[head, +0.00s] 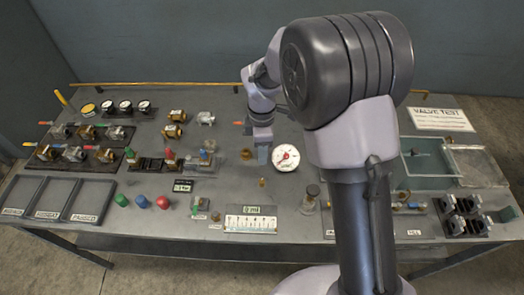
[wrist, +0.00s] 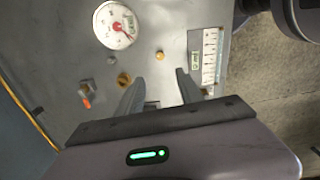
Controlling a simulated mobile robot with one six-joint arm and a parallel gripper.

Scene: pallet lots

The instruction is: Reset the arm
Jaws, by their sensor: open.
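My gripper (head: 262,153) hangs over the middle of the grey workbench (head: 225,182), just left of a round white gauge (head: 286,158). In the wrist view my gripper (wrist: 160,82) shows two fingers spread apart with nothing between them. The white gauge (wrist: 115,25) lies beyond the fingers at the upper left there. A small brass piece (wrist: 159,56) lies on the bench ahead of the fingertips. My arm hides part of the bench right of centre in the head view.
Brass valves (head: 73,153) on dark racks and three empty trays (head: 88,200) occupy the left. Coloured caps (head: 141,201) and a white scale plate (head: 251,223) lie near the front. A teal basin (head: 429,168) and black clamps (head: 464,222) stand at the right. A wall rises behind.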

